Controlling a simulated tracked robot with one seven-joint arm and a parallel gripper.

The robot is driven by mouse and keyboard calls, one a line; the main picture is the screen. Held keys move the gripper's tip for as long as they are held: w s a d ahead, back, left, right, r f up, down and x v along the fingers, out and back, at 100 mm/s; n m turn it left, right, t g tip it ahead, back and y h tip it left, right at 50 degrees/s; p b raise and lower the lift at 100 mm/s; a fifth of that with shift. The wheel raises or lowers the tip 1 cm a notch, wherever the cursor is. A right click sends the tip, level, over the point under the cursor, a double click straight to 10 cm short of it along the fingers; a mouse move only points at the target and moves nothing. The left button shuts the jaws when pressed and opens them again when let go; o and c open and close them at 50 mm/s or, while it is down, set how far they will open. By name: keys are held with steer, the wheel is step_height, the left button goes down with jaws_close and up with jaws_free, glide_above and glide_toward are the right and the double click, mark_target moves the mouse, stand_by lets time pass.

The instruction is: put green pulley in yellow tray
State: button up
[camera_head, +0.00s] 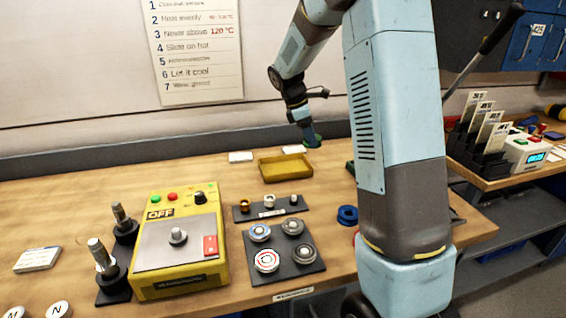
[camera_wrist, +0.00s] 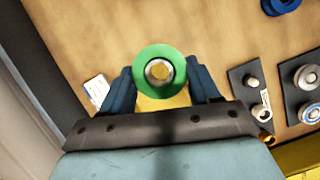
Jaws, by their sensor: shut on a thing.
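The green pulley (camera_wrist: 160,51) is between the two blue fingers of my gripper (camera_wrist: 160,82) in the wrist view, with a metal-coloured hub at its middle. My gripper is shut on it. In the head view, my gripper (camera_head: 307,134) points down with the green pulley (camera_head: 313,141) at its tip, near the back right corner of the yellow tray (camera_head: 285,171). The pulley looks held above the bench. The tray looks empty in the head view. In the wrist view, a strip of yellow (camera_wrist: 162,102) shows beyond the pulley; the rest is hidden.
In front are a dark holder (camera_head: 262,213) with small fittings, a dark mat (camera_head: 304,266) with several bearings, and a yellow heater box (camera_head: 222,268). A blue ring (camera_head: 347,215) lies right.

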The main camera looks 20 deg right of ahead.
steer(key=w+a+f, duration=0.1)
steer(key=a+f, duration=0.1)
steer(key=w+a+f, duration=0.1)
steer(key=a+f, duration=0.1)
steer(key=w+a+f, duration=0.1)
steer(key=a+f, duration=0.1)
steer(key=a, duration=0.1)
steer(key=shift+w+f, duration=0.1)
steer(key=shift+w, duration=0.15)
steer(key=shift+w+a+f, duration=0.2)
steer(key=shift+a+f, duration=0.25)
steer(key=shift+f, duration=0.05)
steer(key=shift+w+a+f, duration=0.1)
steer(key=shift+a+f, duration=0.05)
steer(key=shift+f, duration=1.65)
steer(key=o, duration=1.3)
steer(key=shift+c, duration=0.2)
